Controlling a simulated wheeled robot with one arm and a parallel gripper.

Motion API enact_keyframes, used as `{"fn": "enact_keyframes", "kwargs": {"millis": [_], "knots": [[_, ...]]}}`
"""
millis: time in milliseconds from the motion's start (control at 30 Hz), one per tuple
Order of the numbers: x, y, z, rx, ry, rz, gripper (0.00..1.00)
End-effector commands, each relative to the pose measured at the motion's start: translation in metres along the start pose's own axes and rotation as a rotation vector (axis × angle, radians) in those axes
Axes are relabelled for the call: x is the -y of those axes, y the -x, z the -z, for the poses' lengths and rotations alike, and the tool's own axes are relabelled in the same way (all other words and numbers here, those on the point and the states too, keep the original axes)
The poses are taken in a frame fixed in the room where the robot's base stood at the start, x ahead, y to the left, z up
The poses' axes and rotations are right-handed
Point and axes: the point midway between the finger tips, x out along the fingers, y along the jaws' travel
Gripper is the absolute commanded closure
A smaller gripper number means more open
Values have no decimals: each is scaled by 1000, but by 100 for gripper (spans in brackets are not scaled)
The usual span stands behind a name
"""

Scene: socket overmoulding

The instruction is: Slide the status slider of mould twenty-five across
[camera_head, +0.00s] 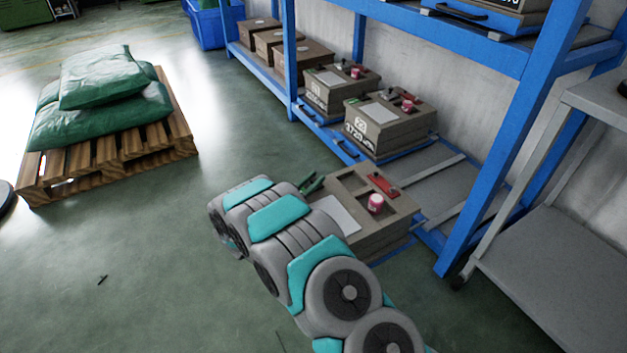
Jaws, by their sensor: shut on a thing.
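A grey-brown mould (385,240) sits at the front of the lower shelf, out past the shelf's edge. On its top are a red piece (382,185), a pink cup-like part (376,203), a white sheet (338,214) and a dark green piece (311,184) at the far left corner. I cannot tell which piece is the status slider. My arm covers the mould's near left side, so no number shows on it. My gripper is hidden behind my own arm links, and I cannot see what it touches.
Two similar moulds, one nearer (392,122) and one farther (340,88), stand on the blue rack (470,200). Brown boxes (302,60) stand farther back. A grey shelf unit (560,270) is at right. A pallet (110,155) with green sacks (105,105) is at left. Floor between is open.

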Motion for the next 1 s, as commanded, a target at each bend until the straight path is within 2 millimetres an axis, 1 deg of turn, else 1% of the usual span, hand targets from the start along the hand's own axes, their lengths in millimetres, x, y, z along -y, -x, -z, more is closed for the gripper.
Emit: {"fn": "enact_keyframes", "kwargs": {"millis": [733,867,1000], "knots": [[0,1,0,0,0,-1,100],[5,12,1,1,0,0,100],[14,33,2,-1,0,2,100]]}}
